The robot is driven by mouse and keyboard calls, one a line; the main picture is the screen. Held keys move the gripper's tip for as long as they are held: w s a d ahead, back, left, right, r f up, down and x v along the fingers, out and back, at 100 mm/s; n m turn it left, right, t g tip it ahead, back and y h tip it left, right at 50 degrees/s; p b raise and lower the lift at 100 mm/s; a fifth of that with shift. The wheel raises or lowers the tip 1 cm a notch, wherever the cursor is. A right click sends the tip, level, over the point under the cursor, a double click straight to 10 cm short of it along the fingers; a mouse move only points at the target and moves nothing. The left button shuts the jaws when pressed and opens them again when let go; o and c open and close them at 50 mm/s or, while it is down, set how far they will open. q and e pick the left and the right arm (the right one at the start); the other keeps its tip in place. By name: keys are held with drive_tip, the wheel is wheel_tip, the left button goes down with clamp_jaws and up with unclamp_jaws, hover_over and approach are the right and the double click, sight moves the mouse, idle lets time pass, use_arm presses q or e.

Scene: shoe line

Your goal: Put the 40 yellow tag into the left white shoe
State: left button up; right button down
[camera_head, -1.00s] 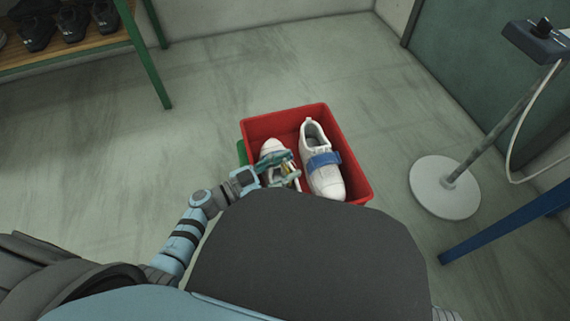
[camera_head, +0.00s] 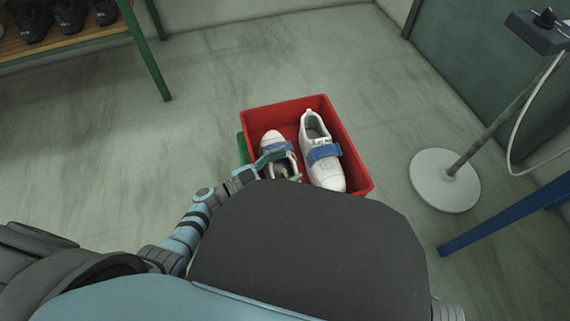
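Two white shoes with blue straps lie in a red crate (camera_head: 352,143). The left white shoe (camera_head: 271,137) points its toe away from me, and its near part is partly hidden by my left gripper. The right white shoe (camera_head: 327,176) is in full view, its toe towards me. My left gripper (camera_head: 287,165) is over the opening of the left shoe. A small yellowish patch shows between its fingers, too small to tell whether it is the tag or whether it is held. My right gripper is not in view.
A green object (camera_head: 242,148) shows at the crate's left side. A round white stand base (camera_head: 444,185) and a blue bar (camera_head: 500,218) are on the right. A shoe rack (camera_head: 75,40) stands at the upper left. The floor between is clear.

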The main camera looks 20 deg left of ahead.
use_arm(q)
drive_tip(key=v, duration=1.2)
drive_tip(key=shift+a, duration=0.1)
